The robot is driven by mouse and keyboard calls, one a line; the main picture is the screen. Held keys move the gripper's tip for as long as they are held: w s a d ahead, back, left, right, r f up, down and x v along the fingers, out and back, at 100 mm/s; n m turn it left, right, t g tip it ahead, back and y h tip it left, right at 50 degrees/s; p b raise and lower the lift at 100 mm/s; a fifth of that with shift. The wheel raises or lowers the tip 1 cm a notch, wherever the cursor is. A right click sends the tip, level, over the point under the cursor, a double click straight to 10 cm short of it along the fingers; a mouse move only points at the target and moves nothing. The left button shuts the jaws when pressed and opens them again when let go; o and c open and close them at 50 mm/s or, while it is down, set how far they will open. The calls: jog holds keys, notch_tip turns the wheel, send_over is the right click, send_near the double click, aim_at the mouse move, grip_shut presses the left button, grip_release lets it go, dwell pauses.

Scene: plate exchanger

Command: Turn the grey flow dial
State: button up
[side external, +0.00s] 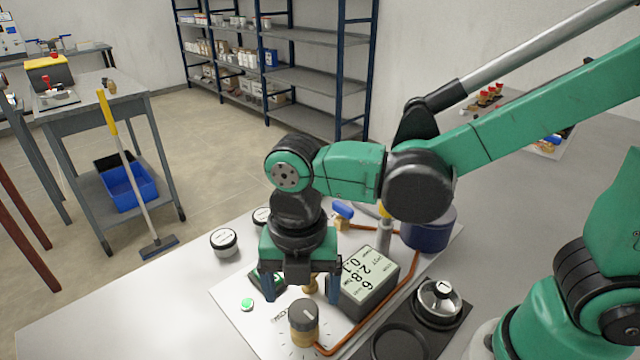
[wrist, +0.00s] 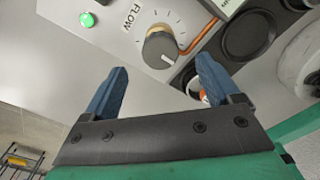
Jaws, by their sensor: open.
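The grey flow dial (side external: 304,316) stands on a white panel with tick marks around it, at the lower middle of the side view. It has a grey cap with a light pointer line and a brass-coloured base. In the wrist view the dial (wrist: 160,49) sits beyond the fingertips, beside the printed word FLOW. My gripper (side external: 302,296) is open, with its blue fingers pointing down at the panel behind the dial. In the wrist view the gripper (wrist: 162,78) has nothing between its fingers. The dial appears apart from both fingers.
A display box (side external: 370,280) with digits stands right of my gripper. A copper pipe (side external: 385,310) runs past the dial. A green button (side external: 247,304) is on the panel's left. A black tray (side external: 405,342) with round recesses lies at the right. The table's left front is clear.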

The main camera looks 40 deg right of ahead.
aim_at(303, 310)
jog(key=shift+f, duration=1.9)
grip_shut()
jog(key=shift+m, duration=0.3)
jog(key=m, duration=0.5)
jog(key=shift+m, duration=0.3)
jog(key=m, duration=0.6)
